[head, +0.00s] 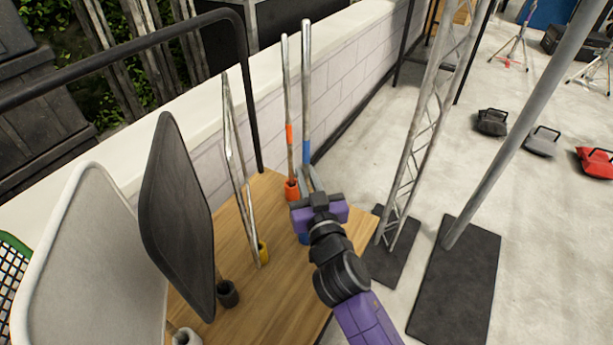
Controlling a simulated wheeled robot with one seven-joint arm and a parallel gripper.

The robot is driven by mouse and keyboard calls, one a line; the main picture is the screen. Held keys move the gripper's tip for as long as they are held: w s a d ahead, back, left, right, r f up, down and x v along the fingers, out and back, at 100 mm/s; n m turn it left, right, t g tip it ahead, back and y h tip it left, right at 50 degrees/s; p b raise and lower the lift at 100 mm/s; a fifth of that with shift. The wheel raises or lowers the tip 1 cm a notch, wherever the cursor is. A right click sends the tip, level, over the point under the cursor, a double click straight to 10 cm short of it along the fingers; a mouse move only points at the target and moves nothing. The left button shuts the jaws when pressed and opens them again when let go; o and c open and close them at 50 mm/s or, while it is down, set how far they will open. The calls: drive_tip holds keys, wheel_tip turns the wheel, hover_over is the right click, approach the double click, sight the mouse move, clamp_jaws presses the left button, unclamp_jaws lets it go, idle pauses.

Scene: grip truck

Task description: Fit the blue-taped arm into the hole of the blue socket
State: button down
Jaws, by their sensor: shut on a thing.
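The blue-taped arm (306,80) is a thin silver rod standing nearly upright, with a band of blue tape low on it. My gripper (311,181) is shut on this arm below the tape. The blue socket (303,239) shows only as a small blue patch on the wooden board, just below and left of my gripper. My gripper hides most of the socket and the arm's lower end, so I cannot tell whether the arm's tip is in the hole.
An orange-taped rod (288,90) stands in an orange socket (291,190) close on the left. Thin poles rise near a yellow socket (263,252). A black panel (176,215) and a white panel (95,270) stand further left. A lattice truss (415,150) stands right of the wooden board (285,300).

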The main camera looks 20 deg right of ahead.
drive_tip(key=shift+f, duration=0.7)
drive_tip(key=shift+s+f+n+y+b, duration=0.1)
drive_tip(key=shift+f+n+y+b, duration=0.25)
drive_tip(key=shift+f+y, duration=0.15)
idle(0.3)
drive_tip(key=shift+f, duration=0.3)
drive_tip(key=shift+f+b, duration=1.4)
drive_tip(key=shift+f, duration=0.25)
drive_tip(key=shift+f+b, duration=0.3)
drive_tip(key=shift+b, duration=0.05)
drive_tip(key=c, duration=1.3)
unclamp_jaws()
drive_tip(key=shift+c, duration=0.2)
drive_tip(key=shift+s+f, duration=0.1)
drive_tip(key=shift+f, duration=0.05)
